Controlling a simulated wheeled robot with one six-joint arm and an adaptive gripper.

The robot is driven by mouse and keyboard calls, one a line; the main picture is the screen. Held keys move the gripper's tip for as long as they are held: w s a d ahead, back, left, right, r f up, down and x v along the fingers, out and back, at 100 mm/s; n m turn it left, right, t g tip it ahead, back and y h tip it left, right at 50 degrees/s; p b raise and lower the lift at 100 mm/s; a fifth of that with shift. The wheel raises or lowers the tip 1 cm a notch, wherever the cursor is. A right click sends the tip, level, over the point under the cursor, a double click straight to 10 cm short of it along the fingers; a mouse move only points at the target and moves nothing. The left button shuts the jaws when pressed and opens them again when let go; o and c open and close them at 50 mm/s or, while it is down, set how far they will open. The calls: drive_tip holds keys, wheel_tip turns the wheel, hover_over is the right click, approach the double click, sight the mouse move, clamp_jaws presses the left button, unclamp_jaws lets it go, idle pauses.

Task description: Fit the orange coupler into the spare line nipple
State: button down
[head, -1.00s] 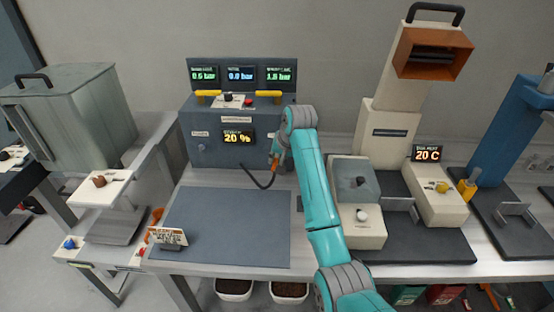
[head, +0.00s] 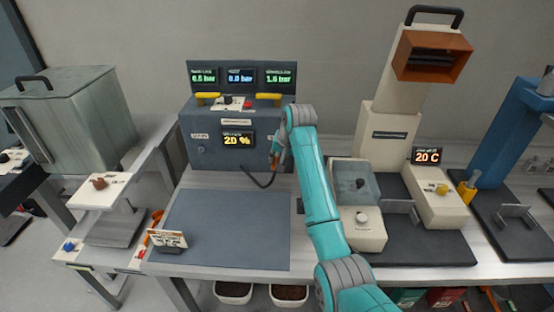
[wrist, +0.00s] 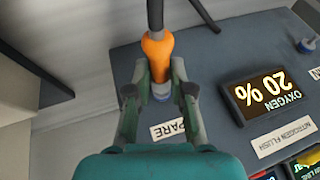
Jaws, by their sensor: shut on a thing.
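My gripper (wrist: 160,88) is shut on the orange coupler (wrist: 157,55), with a finger on each side of it, in the wrist view. A black hose (wrist: 155,14) runs from the coupler's far end. A blue-grey fitting, apparently the spare line nipple (wrist: 161,93), shows between the fingertips at the coupler's near end, beside the SPARE label (wrist: 168,131). The two look in line and close or touching; I cannot tell whether the coupler is seated. In the head view my gripper (head: 277,152) is at the cabinet's right front, and the hose (head: 258,181) loops down to the left.
The grey cabinet (head: 212,157) carries an oxygen display (wrist: 268,95) and yellow handles (head: 269,96). Another nipple (wrist: 307,45) shows at the right of the wrist view. A clear blue-grey mat (head: 225,230) lies in front. A cream machine (head: 362,235) stands right of my arm.

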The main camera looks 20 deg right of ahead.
drive_tip(key=shift+w+d, duration=0.15)
drive_tip(key=shift+w, duration=0.4)
drive_tip(key=c, duration=0.9)
unclamp_jaws()
drive_tip(key=shift+c, duration=0.2)
drive_tip(key=shift+r, duration=0.1)
drive_tip(key=v, duration=1.2)
